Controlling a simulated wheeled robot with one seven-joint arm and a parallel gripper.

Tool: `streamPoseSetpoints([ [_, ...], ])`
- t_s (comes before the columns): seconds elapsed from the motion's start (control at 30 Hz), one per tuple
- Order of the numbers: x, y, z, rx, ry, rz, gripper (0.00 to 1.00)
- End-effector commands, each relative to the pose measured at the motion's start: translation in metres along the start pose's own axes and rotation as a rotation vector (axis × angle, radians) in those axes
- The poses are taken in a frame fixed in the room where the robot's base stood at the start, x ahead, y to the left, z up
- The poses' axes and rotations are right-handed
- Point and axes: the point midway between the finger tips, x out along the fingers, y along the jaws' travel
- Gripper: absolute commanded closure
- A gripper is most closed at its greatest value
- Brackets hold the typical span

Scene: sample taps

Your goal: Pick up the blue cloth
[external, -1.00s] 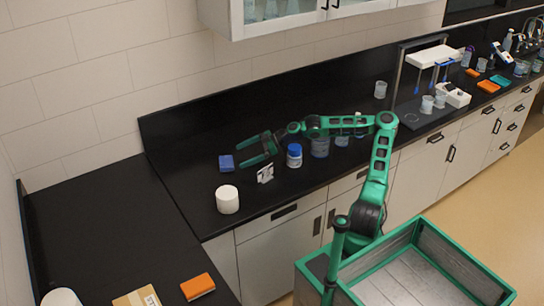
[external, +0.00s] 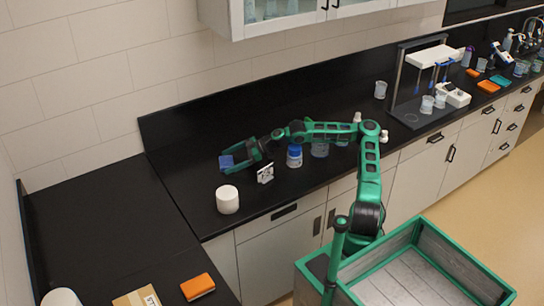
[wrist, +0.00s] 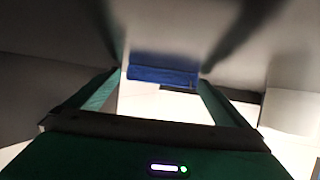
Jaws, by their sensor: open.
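The blue cloth (external: 226,161) is a small folded block on the black counter in the external view, left of the other counter items. My gripper (external: 229,158) is open, with its green fingers reaching left around the cloth. In the wrist view the blue cloth (wrist: 162,75) lies between the tips of my open gripper (wrist: 160,80), near the far ends of the fingers. Whether the fingers touch the cloth I cannot tell.
A white roll (external: 227,199) stands in front of the cloth. An orange cloth (external: 198,287) lies on the side counter, which has free room.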

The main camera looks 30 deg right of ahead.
Motion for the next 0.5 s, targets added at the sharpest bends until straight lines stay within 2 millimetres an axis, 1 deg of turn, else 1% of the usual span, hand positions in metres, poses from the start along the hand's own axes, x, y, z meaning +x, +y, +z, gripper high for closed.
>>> streamPoseSetpoints([
  [0.03,-0.0001,0.0000,0.0005,0.000,-0.001,0.000,0.00],
  [0.07,-0.0001,-0.0001,0.0005,0.001,-0.001,0.000,0.05],
  [0.1,-0.0002,-0.0001,0.0005,0.001,-0.001,0.000,0.14],
  [0.17,-0.0003,-0.0001,0.0006,0.001,-0.001,0.000,0.29],
  [0.2,-0.0003,-0.0001,0.0006,0.001,-0.001,0.000,0.38],
  [0.23,-0.0003,0.0000,0.0006,0.001,-0.001,0.000,0.43],
  [0.5,-0.0005,0.0000,0.0004,0.001,-0.001,0.000,0.44],
])
